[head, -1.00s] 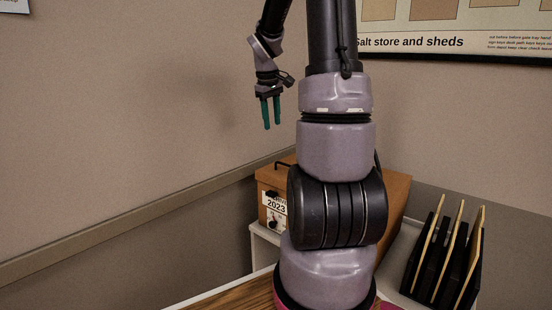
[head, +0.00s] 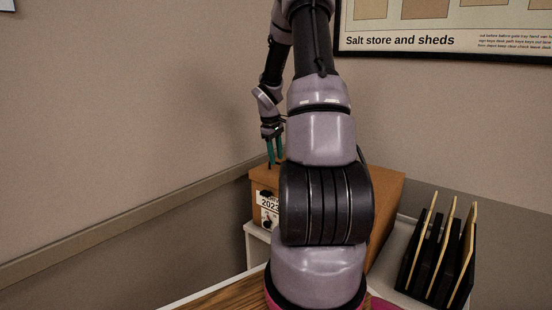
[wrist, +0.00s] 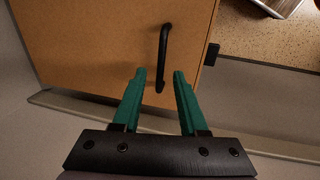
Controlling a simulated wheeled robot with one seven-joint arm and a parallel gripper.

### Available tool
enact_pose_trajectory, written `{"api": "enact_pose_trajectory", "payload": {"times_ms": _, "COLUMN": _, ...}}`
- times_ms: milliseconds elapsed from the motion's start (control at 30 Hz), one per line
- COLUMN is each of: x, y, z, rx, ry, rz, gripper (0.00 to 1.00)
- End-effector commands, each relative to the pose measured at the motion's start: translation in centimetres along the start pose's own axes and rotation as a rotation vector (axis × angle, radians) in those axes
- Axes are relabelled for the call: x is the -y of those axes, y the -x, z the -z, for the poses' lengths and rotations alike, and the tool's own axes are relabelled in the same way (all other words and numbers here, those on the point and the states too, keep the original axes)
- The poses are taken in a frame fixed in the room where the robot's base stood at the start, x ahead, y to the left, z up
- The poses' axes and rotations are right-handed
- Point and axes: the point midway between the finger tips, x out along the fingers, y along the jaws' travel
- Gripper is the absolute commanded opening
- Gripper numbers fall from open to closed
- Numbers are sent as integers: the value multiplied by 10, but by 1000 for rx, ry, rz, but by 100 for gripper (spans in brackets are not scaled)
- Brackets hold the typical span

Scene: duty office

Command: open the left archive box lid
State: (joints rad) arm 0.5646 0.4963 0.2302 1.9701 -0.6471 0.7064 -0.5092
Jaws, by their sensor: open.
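An orange-brown archive box (head: 263,181) with a "2023" label stands beyond my arm in the head view; my arm hides much of it. Its flat top (wrist: 95,40) fills the upper part of the wrist view, with a black bar handle (wrist: 163,58) on it. My gripper (wrist: 160,72) has its two green fingers apart, with the near end of the handle showing between and beyond the fingertips. I cannot tell the height gap between them. In the head view my gripper (head: 274,162) points down above the box's left part. The lid looks closed.
A black file rack (head: 437,255) with upright dividers stands right of the box. The box rests on a pale shelf (head: 257,233) by the wall. A wooden surface (head: 232,298) lies in front. A poster (head: 440,30) hangs behind.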

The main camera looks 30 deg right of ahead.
Motion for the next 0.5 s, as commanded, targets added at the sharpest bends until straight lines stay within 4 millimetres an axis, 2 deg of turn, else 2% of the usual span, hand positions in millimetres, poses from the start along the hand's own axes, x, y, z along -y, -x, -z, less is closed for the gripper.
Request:
{"api": "enact_pose_trajectory", "payload": {"times_ms": 100, "x": 0, "y": -7, "z": 0, "rx": 0, "ry": 0, "rz": 0, "gripper": 42}}
{"api": "enact_pose_trajectory", "payload": {"times_ms": 367, "x": 0, "y": -9, "z": 0, "rx": -1, "ry": 0, "rz": 0, "gripper": 42}}
{"api": "enact_pose_trajectory", "payload": {"times_ms": 400, "x": 0, "y": -9, "z": 0, "rx": -1, "ry": 0, "rz": 0, "gripper": 39}}
{"api": "enact_pose_trajectory", "payload": {"times_ms": 467, "x": 0, "y": -9, "z": 0, "rx": -1, "ry": 0, "rz": 0, "gripper": 16}}
{"api": "enact_pose_trajectory", "payload": {"times_ms": 500, "x": 0, "y": -9, "z": 0, "rx": -1, "ry": 0, "rz": 0, "gripper": 0}}
